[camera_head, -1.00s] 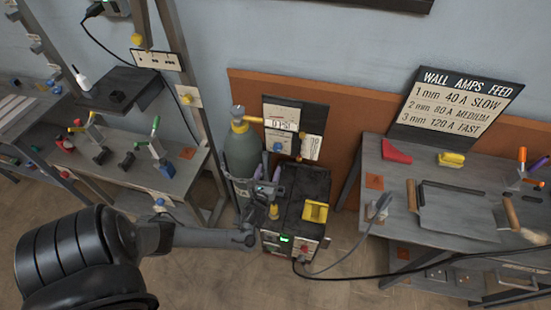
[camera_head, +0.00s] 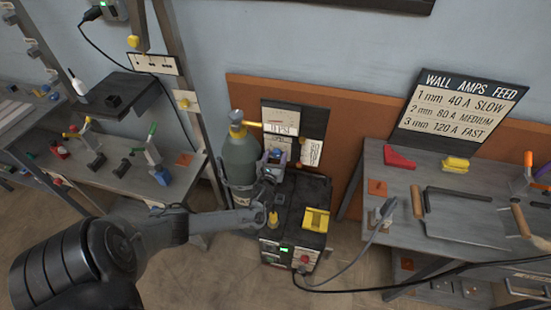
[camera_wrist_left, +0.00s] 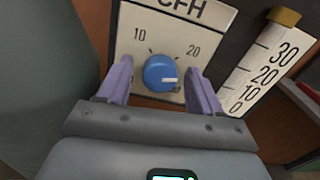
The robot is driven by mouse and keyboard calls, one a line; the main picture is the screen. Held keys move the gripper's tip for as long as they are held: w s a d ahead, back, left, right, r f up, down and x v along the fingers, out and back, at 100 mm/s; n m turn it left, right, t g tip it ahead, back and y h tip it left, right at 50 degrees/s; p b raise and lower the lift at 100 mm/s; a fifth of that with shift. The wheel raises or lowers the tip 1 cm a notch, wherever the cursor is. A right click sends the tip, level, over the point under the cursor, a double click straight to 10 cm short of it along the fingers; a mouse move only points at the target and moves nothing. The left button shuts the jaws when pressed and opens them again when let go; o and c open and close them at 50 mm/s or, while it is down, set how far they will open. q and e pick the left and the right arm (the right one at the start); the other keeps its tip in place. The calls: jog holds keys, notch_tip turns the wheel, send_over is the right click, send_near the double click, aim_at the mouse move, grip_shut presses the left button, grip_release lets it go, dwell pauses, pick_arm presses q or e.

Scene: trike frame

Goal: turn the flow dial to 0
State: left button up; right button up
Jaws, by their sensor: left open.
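The flow dial (camera_wrist_left: 160,73) is a round blue knob on a pale plate (camera_wrist_left: 206,20) marked CFH, with 10 at upper left and 20 at upper right. Its white pointer line points right, below the 20. The lower part of the scale is hidden, so I cannot see a 0 on this plate. My left gripper (camera_wrist_left: 158,67) is open, with one purple finger on each side of the dial and gaps still showing.
A green gas cylinder (camera_head: 241,158) stands close left of the gripper. The welder box (camera_head: 303,190) with a yellow part (camera_head: 316,219) is below right. A gauge strip (camera_wrist_left: 262,68) marked 0 to 30 stands right of the dial. A workbench (camera_head: 385,185) is farther right.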

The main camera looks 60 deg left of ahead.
pick_arm(q)
jog(key=c, duration=1.1)
jog(key=shift+o, duration=0.2)
